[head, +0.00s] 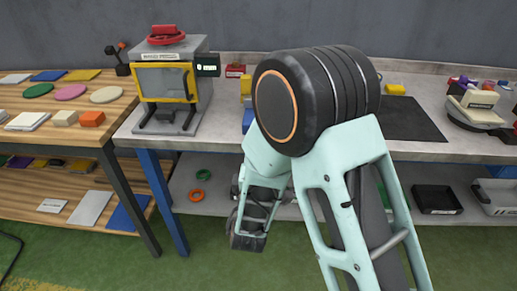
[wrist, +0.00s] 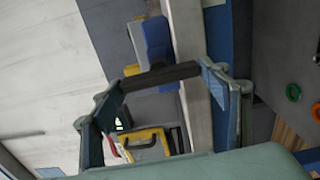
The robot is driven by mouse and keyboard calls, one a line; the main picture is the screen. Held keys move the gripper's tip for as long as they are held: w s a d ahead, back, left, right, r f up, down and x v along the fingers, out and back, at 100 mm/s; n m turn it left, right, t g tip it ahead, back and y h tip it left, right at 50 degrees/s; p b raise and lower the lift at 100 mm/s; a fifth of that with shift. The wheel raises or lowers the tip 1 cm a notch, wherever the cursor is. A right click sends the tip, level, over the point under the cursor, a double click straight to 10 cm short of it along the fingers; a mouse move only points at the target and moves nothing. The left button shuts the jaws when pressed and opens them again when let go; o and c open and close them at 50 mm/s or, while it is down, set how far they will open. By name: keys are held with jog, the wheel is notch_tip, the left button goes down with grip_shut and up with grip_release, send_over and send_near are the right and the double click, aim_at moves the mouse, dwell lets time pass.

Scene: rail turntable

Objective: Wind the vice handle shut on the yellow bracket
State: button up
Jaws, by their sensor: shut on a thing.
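The blue vice (wrist: 152,40) is at the edge of the grey bench in the wrist view. In the head view, only a blue sliver of it (head: 248,121) shows left of my arm. A yellow piece (wrist: 132,70), likely the bracket, shows at the vice; it also appears above the blue part in the head view (head: 246,86). My gripper (wrist: 161,80) is shut on the dark vice handle (wrist: 160,75), which spans between its two fingers. In the head view the fingertips are not clear. The gap between vice jaws and bracket cannot be made out.
A machine with a yellow-framed door (head: 165,83) and red top wheel stands on the bench left of my arm. Green (head: 204,175) and orange (head: 196,195) rings lie on the shelf below. A dark mat (head: 412,120) lies to the right.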

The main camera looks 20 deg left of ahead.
jog(key=o, duration=1.2)
jog(key=shift+c, duration=0.2)
jog(key=shift+s, duration=0.1)
jog(key=v, duration=1.2)
